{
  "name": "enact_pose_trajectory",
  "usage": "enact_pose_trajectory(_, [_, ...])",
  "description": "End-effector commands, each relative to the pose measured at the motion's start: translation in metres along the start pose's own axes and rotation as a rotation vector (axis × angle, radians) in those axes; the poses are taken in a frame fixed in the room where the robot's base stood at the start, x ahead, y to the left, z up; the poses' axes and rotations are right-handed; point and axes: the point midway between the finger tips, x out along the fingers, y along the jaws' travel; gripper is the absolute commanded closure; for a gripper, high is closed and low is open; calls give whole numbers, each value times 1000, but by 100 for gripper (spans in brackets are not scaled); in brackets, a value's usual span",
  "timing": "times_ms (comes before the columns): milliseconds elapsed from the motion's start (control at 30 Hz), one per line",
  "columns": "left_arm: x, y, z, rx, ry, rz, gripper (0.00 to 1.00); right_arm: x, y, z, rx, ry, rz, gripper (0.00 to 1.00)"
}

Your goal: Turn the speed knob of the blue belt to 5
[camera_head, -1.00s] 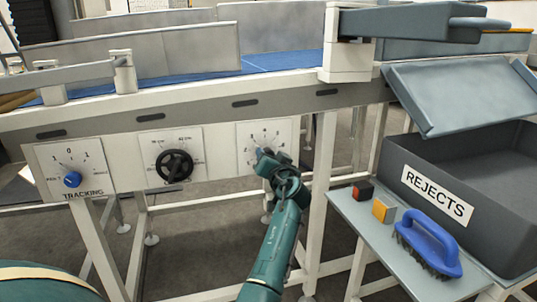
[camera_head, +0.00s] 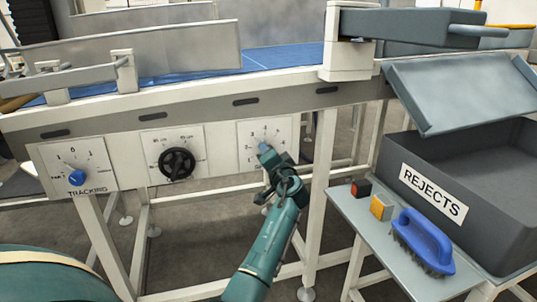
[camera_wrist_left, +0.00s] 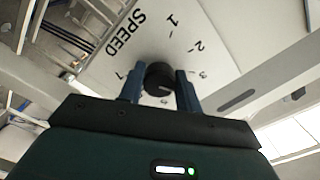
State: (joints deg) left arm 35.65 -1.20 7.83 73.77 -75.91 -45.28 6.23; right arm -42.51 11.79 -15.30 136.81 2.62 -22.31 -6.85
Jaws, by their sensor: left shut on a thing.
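The speed dial plate (camera_head: 284,130) is the right-hand white plate on the side of the blue belt (camera_head: 285,55). My left gripper (camera_head: 265,150) reaches up to it from below and hides most of its knob. In the left wrist view, the dark round speed knob (camera_wrist_left: 158,76) sits between the two blue fingers of the left gripper (camera_wrist_left: 159,90), which is shut on it. The word SPEED and the marks 1, 2 and 3 show around it. A light line shows on the knob, but I cannot tell which number it points at. My right gripper is not in view.
A black knob (camera_head: 177,163) and a blue TRACKING knob (camera_head: 76,178) are on plates to the left.

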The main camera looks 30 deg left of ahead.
Motion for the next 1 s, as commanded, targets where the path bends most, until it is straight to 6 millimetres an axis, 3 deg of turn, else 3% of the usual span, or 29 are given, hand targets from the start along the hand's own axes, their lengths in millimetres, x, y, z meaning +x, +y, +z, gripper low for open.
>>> enact_pose_trajectory(233, [0, -1, 0, -1, 1, -2, 89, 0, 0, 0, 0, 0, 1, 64])
enact_pose_trajectory(267, [0, -1, 0, -1, 1, -2, 66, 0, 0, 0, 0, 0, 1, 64])
enact_pose_trajectory(500, [0, -1, 0, -1, 0, -1, 46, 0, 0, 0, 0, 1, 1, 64])
enact_pose_trajectory(1000, [2, -2, 2, -1, 1, 0, 45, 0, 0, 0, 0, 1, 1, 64])
